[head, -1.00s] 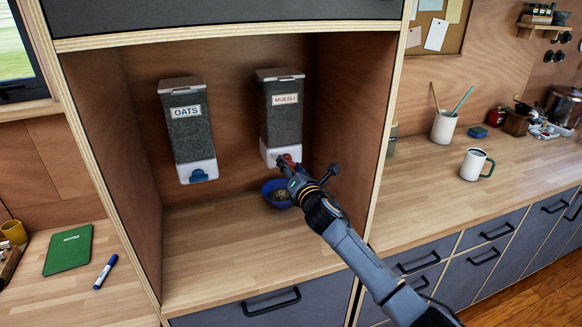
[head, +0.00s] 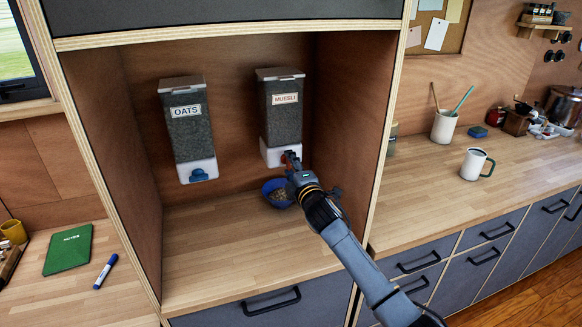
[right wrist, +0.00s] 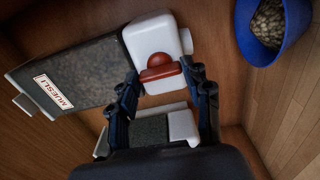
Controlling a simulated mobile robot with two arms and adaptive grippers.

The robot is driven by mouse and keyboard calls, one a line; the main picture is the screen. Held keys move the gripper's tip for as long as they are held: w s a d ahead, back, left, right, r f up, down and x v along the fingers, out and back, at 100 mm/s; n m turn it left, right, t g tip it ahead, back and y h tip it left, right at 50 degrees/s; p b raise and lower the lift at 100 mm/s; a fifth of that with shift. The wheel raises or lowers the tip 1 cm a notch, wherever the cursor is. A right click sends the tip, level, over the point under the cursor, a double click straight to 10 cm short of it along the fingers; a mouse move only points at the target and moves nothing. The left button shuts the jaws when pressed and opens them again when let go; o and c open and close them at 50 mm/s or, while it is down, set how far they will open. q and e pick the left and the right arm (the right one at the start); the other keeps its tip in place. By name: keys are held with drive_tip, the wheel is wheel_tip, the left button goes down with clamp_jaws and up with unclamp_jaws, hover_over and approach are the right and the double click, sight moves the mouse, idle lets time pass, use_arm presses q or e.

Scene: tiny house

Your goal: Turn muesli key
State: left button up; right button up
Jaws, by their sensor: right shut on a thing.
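The muesli dispenser (head: 282,112) hangs on the alcove's back wall, with a white lower part and a red key at its front. My right gripper (head: 291,164) is at this key in the head view and mostly covers it. In the right wrist view, the red key (right wrist: 160,73) sits between the two dark fingers, which are shut on it. Its bar lies roughly along the dispenser's length. A blue bowl (head: 271,186) with grainy brown contents stands below the dispenser; it also shows in the right wrist view (right wrist: 286,47). My left gripper is not in view.
The oats dispenser (head: 187,128) with a blue key hangs to the left. Alcove side walls stand on both sides of my right arm. The alcove's wooden floor (head: 230,235) is clear in front. A white mug (head: 474,164) stands on the right counter.

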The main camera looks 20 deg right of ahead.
drive_tip(key=m, duration=1.3)
drive_tip(key=shift+f+m+p, duration=0.15)
drive_tip(key=shift+m+p, duration=0.15)
drive_tip(key=shift+m, duration=2.2)
drive_tip(key=o, duration=0.9)
drive_tip(key=shift+o, duration=1.3)
